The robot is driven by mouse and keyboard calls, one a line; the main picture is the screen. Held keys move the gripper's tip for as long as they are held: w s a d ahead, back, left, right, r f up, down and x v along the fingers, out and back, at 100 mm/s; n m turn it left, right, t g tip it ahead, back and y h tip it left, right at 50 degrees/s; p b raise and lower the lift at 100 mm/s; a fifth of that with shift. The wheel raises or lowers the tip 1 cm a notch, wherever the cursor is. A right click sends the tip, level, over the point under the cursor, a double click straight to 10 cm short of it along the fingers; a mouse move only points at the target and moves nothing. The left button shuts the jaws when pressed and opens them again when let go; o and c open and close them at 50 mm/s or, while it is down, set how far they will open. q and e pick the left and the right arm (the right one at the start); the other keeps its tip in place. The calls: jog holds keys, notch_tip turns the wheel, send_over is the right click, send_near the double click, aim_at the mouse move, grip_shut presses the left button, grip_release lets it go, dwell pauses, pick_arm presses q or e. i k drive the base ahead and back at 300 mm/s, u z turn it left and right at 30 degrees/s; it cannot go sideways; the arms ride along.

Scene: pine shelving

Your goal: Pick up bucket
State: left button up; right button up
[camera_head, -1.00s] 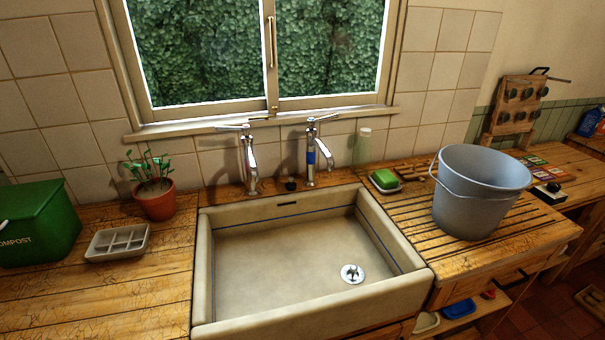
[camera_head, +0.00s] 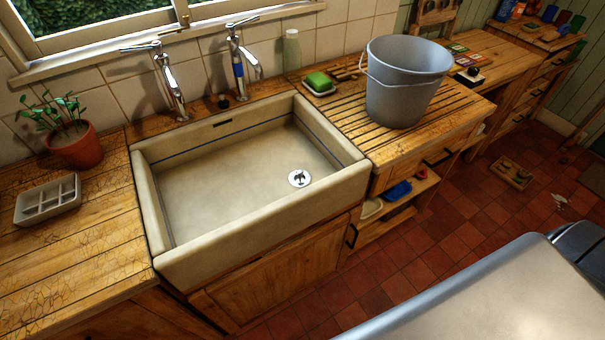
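The grey metal bucket (camera_head: 405,88) stands upright on the slatted wooden drainboard (camera_head: 350,118), to the right of the sink. Neither of my grippers shows in the view, and nothing touches the bucket.
The empty pale sink (camera_head: 250,180) lies left of the bucket, with two taps behind it. A green soap (camera_head: 318,81) sits on a dish beside the bucket. A plant pot (camera_head: 75,145) stands at left. The tiled floor (camera_head: 430,250) is largely clear. A grey part of my body fills the lower right.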

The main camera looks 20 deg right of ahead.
aim_at(405, 73)
jog(key=z, duration=0.15)
jog(key=k, duration=0.5)
jog(key=z, duration=1.65)
jog(key=i, duration=0.15)
